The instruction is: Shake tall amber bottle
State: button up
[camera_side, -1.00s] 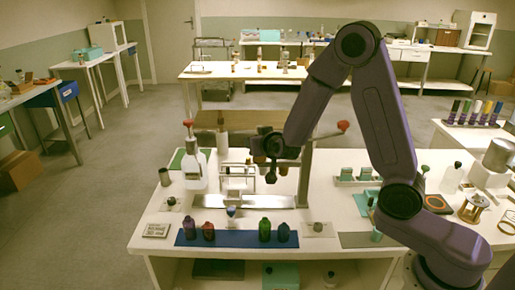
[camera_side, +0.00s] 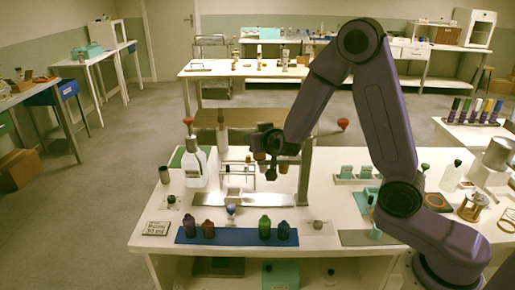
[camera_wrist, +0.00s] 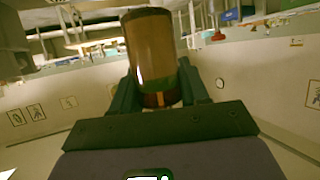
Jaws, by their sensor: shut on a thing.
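The tall amber bottle (camera_wrist: 150,45) is held between the two dark fingers of my gripper (camera_wrist: 158,90) in the wrist view. Its amber-brown body extends away from the palm, with a darker reddish band near the fingers. In the side view my gripper (camera_side: 270,158) is up in the air above the white bench, near the metal stand. The bottle is small and partly hidden by the gripper there, so its exact tilt is hard to tell.
A blue mat (camera_side: 237,238) at the bench front holds purple, red, green and dark blue bottles. A metal stand (camera_side: 305,172) rises close on the right. The air above the mat is clear.

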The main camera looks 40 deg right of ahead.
aim_at(261, 155)
jog(key=shift+r, duration=0.5)
jog(key=shift+f, duration=3.2)
jog(key=shift+r, duration=0.1)
